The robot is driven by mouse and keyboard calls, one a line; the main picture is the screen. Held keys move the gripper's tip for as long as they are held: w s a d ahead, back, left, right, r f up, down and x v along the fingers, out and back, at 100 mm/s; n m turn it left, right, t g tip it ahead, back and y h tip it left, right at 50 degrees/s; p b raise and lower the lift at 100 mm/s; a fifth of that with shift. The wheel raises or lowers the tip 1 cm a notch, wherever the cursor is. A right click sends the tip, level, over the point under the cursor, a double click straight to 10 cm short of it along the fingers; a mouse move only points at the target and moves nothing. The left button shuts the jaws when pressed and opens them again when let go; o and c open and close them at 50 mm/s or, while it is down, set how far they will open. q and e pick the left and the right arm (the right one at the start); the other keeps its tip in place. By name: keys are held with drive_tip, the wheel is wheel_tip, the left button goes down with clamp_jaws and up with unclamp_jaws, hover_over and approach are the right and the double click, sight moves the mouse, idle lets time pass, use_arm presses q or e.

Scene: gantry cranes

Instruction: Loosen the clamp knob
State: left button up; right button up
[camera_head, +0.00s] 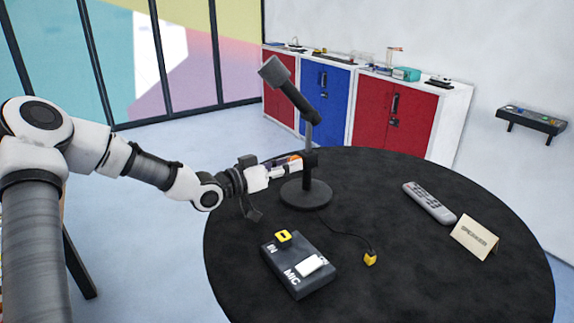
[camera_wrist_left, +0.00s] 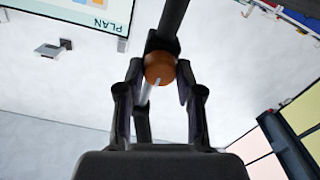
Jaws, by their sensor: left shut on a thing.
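The clamp knob is a round orange-brown knob (camera_wrist_left: 160,68) with a pale line on it, on the microphone stand. In the left wrist view it sits between the fingertips of my left gripper (camera_wrist_left: 160,88). The left gripper (camera_head: 298,163) also shows in the head view, shut at the knob beside the stand's upright. The microphone stand (camera_head: 305,193) stands on the black round table, with a dark microphone (camera_head: 288,85) tilted up to the left on its boom. My right gripper does not show.
On the black table (camera_head: 400,270) are a control box (camera_head: 292,278) marked IN and MIC, a cable with a yellow plug (camera_head: 370,258), a grey remote (camera_head: 428,202) and a SPEAKER card (camera_head: 474,237). Red and blue cabinets (camera_head: 325,100) stand behind.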

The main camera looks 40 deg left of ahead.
use_arm(q)
drive_tip(key=n, duration=0.4)
drive_tip(key=shift+r+p, duration=0.1)
drive_tip(key=shift+p, duration=0.25)
drive_tip(key=n, duration=0.5)
drive_tip(key=shift+p, duration=0.35)
drive_tip(key=n, duration=0.4)
drive_tip(key=shift+p, duration=0.35)
drive_tip(key=shift+w+n, duration=0.1)
drive_tip(key=shift+n, duration=1.8)
drive_tip(key=o, duration=1.2)
drive_tip(key=shift+w, duration=0.1)
drive_tip(key=shift+c, duration=0.2)
drive_tip(key=shift+w+d, duration=0.2)
drive_tip(key=shift+d, duration=0.05)
